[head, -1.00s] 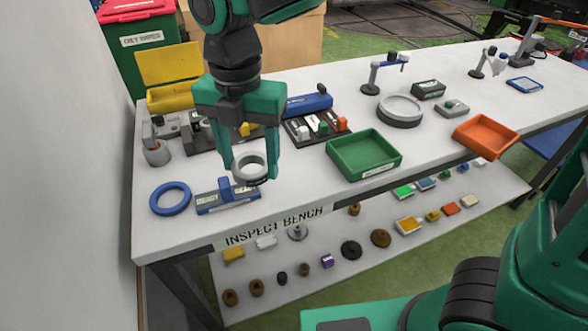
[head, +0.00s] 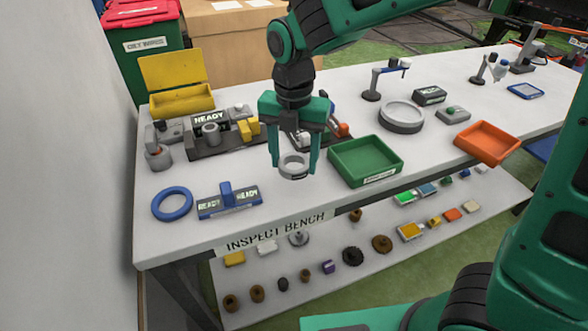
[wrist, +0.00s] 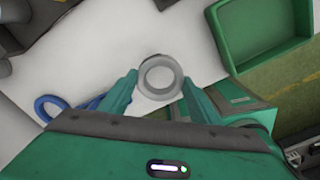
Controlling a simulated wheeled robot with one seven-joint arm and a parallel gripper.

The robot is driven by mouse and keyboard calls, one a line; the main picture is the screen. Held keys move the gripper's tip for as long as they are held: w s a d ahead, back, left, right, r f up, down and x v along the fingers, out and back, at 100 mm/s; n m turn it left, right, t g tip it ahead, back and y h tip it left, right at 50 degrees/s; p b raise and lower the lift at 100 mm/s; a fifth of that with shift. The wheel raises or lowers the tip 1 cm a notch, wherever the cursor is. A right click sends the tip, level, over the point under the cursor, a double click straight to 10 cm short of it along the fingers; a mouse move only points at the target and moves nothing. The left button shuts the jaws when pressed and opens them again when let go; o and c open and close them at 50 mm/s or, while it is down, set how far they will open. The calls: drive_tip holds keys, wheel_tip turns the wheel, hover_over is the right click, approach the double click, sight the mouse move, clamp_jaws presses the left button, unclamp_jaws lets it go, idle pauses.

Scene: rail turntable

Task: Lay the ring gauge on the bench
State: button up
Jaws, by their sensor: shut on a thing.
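The ring gauge, a light grey ring (head: 294,174), is between the fingertips of my gripper (head: 293,168) in the head view. It shows in the wrist view as a grey ring (wrist: 160,59) with its hole facing the camera. My gripper (wrist: 160,82) is shut on it, one finger at each side. The ring is over the white bench (head: 240,236), left of the green tray; I cannot tell if it touches the top. The bench surface shows through its hole.
The green tray (head: 365,160) stands close on the right. A blue stand (head: 228,203) and a blue ring (head: 172,204) lie to the left. A grey fixture (head: 205,150) is behind. Bare bench shows between the blue stand and the ring gauge.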

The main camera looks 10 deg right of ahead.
sight(295, 182)
drive_tip(key=shift+w+d+f, duration=0.1)
drive_tip(key=shift+d+f, duration=0.05)
drive_tip(key=shift+f, duration=1.95)
drive_tip(key=o, duration=1.2)
drive_tip(key=shift+f, duration=0.1)
wheel_tip(295, 182, up, 12)
drive_tip(key=shift+r, duration=0.15)
